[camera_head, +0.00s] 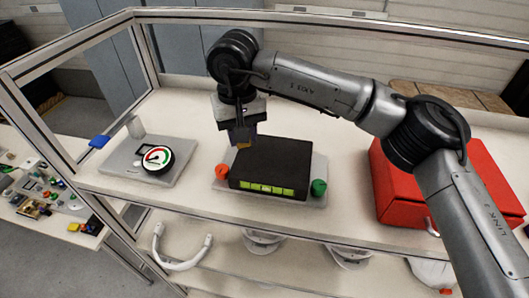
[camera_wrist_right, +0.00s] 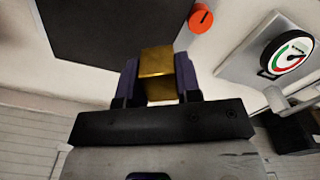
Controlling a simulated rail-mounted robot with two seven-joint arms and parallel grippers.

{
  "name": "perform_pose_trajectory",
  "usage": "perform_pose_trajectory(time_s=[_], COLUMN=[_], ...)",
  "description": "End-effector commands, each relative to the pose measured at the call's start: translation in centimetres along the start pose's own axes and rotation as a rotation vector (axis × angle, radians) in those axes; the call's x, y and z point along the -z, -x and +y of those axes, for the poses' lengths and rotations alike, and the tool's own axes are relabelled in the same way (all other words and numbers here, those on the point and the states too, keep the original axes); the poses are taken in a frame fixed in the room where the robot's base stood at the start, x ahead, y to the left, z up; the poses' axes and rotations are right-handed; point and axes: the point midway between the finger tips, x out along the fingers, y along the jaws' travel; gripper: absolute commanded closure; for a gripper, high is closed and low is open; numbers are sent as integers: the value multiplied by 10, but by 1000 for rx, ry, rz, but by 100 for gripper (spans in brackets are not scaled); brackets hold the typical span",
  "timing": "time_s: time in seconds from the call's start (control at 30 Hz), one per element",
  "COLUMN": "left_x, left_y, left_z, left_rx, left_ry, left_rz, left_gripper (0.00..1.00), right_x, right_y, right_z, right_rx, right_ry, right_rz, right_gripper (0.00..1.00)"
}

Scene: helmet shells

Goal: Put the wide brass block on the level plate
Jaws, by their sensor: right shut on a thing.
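My right gripper (camera_head: 241,136) points down at the back left corner of a black box, shut on the brass block (camera_head: 244,146). In the right wrist view the brass block (camera_wrist_right: 157,72) sits between both fingers of the gripper (camera_wrist_right: 158,82). The black box (camera_head: 272,160) has a lime-green marked strip on its front and stands on a pale plate (camera_head: 318,185). It also shows in the wrist view (camera_wrist_right: 110,28). I cannot tell whether the block touches the box or plate. My left gripper is in neither view.
An orange knob (camera_head: 222,171) and a green knob (camera_head: 319,187) flank the box. A grey plate with a round dial (camera_head: 158,159) lies to the left. A red case (camera_head: 400,185) stands to the right. A frame post (camera_head: 35,125) rises at the bench's left end.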

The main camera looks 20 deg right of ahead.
Motion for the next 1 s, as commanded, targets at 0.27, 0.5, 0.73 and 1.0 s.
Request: perform_pose_trajectory(time_s=[0.27, 0.5, 0.73, 1.0], left_x=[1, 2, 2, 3], left_y=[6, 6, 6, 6], left_z=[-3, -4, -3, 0], left_rx=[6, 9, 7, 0], left_ry=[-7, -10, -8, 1], left_rz=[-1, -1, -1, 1], left_gripper=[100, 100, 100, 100], right_x=[13, 8, 3, 0], right_y=[41, 49, 51, 51], right_z=[103, 138, 149, 151], right_rx=[11, 9, 5, 4], right_ry=[-696, -1266, -1727, -2029], right_rz=[-8, -13, -15, -17], right_gripper=[98, 98, 98, 98])
